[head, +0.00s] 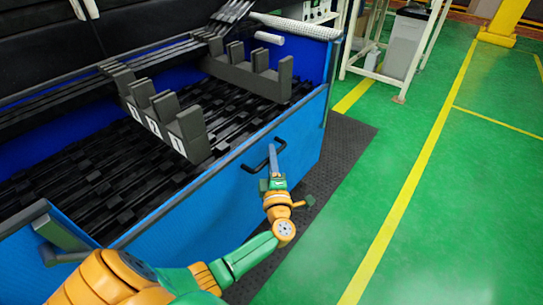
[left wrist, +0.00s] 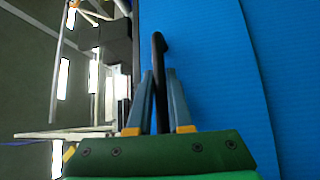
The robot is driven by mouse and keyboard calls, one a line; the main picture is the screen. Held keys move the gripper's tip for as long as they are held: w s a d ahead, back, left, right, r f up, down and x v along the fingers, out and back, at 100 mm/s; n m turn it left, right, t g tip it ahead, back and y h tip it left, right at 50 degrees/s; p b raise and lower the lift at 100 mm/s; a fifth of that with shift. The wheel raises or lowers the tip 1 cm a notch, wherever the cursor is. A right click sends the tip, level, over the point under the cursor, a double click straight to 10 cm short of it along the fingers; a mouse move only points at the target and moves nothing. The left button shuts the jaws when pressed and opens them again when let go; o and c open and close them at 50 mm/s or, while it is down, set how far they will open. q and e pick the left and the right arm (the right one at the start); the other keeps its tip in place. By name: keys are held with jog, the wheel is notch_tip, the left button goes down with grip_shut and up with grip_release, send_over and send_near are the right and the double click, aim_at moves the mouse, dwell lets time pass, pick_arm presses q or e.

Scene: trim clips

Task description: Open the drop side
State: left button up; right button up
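The drop side is the blue front panel (head: 215,205) of a large blue bin, and it stands upright. A black bar handle (head: 250,165) sits on its outer face near the top edge. My left gripper (head: 273,158) reaches the handle from the front. In the left wrist view the two grey-blue fingers (left wrist: 160,88) lie close on both sides of the black handle (left wrist: 159,48), with their tips against it. The blue panel (left wrist: 215,70) fills the right of that view. The right gripper is not in view.
Inside the bin are black slatted racks (head: 90,165) and dark grey upright blocks (head: 180,125). A dark mat (head: 335,160) lies along the bin's front. A white-framed cart (head: 400,50) stands beyond its far end. The green floor (head: 440,210) to the right is clear.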

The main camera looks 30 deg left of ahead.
pick_arm(q)
jog(key=o, duration=0.4)
jog(key=shift+r, duration=0.1)
jog(key=p+v, duration=0.1)
jog(key=v, duration=0.6)
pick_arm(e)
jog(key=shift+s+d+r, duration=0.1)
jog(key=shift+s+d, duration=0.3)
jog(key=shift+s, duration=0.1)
